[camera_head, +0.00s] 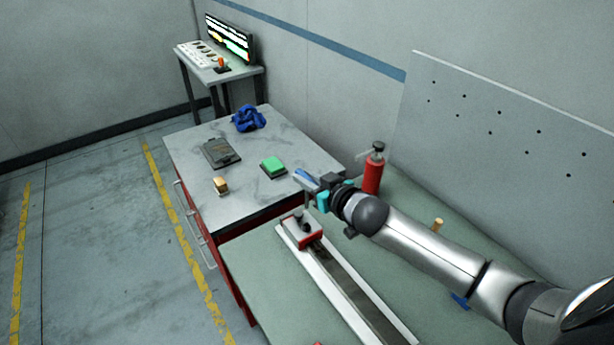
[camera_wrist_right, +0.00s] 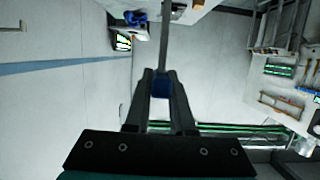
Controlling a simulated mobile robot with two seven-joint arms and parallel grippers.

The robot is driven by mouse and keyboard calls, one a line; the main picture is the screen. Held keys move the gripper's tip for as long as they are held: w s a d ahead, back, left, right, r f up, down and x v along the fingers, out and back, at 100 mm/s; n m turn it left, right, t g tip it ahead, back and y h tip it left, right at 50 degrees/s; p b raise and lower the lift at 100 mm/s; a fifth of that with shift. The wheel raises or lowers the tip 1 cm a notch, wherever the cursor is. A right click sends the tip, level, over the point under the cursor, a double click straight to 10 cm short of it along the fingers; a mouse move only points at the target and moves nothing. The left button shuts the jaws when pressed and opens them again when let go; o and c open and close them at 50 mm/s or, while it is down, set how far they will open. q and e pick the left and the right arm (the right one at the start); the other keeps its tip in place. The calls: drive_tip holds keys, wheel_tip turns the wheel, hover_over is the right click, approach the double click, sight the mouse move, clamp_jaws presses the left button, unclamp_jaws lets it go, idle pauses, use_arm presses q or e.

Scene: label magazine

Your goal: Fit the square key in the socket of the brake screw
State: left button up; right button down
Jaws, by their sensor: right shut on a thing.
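My right gripper (camera_head: 322,188) is shut on the square key, whose blue part (camera_wrist_right: 162,85) sits between the fingers in the right wrist view. A grey shaft (camera_wrist_right: 166,38) runs on from it, away from the gripper. In the head view a blue and grey piece of the key (camera_head: 306,179) shows at the fingertips, above the table edge. A red and white block (camera_head: 303,233) with a dark knob sits on the long rail (camera_head: 352,290), below and apart from the gripper. I cannot make out the brake screw's socket. My left gripper is not in view.
A wooden peg (camera_head: 438,225) stands on the green bench. The cabinet top (camera_head: 195,155) holds a blue cloth (camera_head: 249,118), a dark plate (camera_head: 221,152), a green block (camera_head: 273,166) and a small tan block (camera_head: 221,185).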

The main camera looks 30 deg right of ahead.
sight(307, 204)
drive_tip(key=shift+f+b, duration=1.95)
drive_tip(key=shift+f, duration=0.9)
drive_tip(key=shift+p, duration=0.7)
drive_tip(key=shift+f+b, duration=1)
drive_tip(key=shift+f, duration=0.3)
drive_tip(key=c, duration=0.7)
unclamp_jaws()
drive_tip(key=p+v, duration=0.1)
drive_tip(key=v, duration=1.4)
drive_tip(key=shift+s+r, duration=0.1)
drive_tip(key=shift+a, duration=0.1)
